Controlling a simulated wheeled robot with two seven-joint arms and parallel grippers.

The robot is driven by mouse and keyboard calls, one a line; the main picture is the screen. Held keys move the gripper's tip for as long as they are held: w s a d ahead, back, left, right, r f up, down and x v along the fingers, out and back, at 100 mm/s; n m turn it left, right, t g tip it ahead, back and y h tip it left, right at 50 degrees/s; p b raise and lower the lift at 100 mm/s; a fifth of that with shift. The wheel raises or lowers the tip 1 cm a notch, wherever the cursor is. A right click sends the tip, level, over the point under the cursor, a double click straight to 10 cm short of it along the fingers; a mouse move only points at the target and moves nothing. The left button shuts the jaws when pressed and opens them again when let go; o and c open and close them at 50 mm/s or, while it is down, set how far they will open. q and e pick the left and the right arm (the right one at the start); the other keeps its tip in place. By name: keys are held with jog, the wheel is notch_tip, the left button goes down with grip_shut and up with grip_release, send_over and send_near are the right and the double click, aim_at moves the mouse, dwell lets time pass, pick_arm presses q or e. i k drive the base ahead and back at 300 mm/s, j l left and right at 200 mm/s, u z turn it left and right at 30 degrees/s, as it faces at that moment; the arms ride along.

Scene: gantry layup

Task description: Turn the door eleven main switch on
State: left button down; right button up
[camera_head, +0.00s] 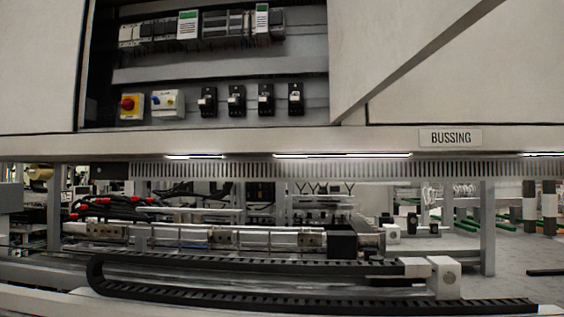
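An open electrical cabinet (220,75) fills the upper left, with its inside showing. On its lower rail, at the left, sits a yellow block with a round red rotary knob (128,104), which looks like a main switch. Its on or off position is too small to read. Right of it is a pale block with a blue and a yellow part (166,103). Several black breakers (237,99) stand in a row further right. No door number shows. Neither of my grippers is in view.
An open door panel (400,50) slants out at the cabinet's right side. A "BUSSING" label (451,138) is on the beam. Below are a vented strip (300,169), a black cable chain (300,266) and a linear rail (200,236). Open floor shows at right.

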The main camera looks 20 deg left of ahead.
aim_at(128, 104)
jog(key=u, duration=1.5)
jog(key=i+j+z, duration=0.15)
jog(key=i+l, duration=0.05)
